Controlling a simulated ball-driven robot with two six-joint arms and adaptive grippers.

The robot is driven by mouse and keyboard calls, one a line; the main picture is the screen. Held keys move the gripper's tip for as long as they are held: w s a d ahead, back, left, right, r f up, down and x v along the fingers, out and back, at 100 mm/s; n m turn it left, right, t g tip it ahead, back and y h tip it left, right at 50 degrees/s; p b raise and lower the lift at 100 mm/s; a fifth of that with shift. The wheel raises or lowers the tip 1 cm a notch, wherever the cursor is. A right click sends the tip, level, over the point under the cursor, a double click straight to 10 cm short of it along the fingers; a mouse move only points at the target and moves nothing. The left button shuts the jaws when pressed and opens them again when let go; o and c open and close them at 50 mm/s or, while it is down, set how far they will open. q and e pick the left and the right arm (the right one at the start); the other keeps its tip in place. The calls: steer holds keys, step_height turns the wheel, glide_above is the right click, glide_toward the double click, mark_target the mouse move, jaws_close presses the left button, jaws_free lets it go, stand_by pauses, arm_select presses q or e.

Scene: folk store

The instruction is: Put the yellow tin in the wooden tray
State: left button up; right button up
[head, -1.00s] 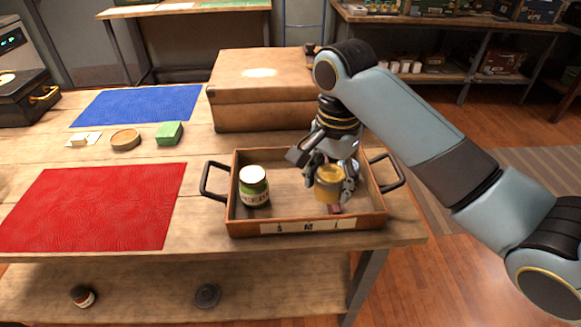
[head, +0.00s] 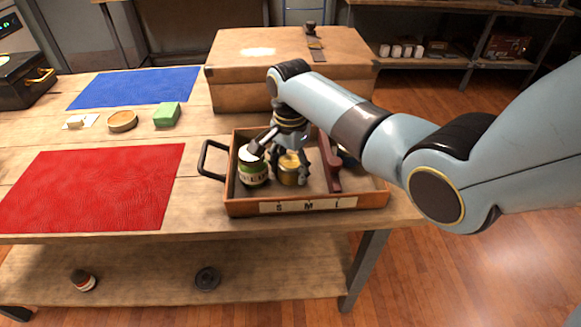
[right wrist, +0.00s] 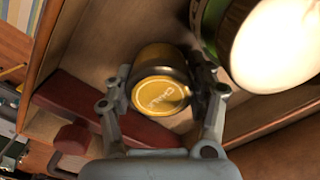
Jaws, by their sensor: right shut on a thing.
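The yellow tin (head: 290,170) is inside the wooden tray (head: 290,208), between the green-and-white jar and a dark red object. My right gripper (head: 288,168) reaches down into the tray and is shut on the tin. In the right wrist view the tin (right wrist: 160,92) shows its yellow lid between the two fingers (right wrist: 165,100). I cannot tell whether the tin touches the tray floor. My left gripper is not in view.
In the tray, a green-and-white jar (head: 252,170) stands left of the tin and a dark red object (head: 330,168) lies to its right. A large box (head: 240,92) stands behind the tray. A red mat (head: 90,187) and a blue mat (head: 135,87) lie to the left.

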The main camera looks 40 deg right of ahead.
mark_target(291, 161)
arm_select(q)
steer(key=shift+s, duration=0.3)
arm_select(e)
steer(key=o, duration=1.2)
steer(key=shift+f, duration=0.1)
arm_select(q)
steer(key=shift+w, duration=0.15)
arm_select(e)
steer(key=shift+r, duration=0.3)
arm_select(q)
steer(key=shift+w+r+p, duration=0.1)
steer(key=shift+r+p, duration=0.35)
arm_select(e)
step_height(291, 161, up, 12)
steer(key=shift+f, duration=0.15)
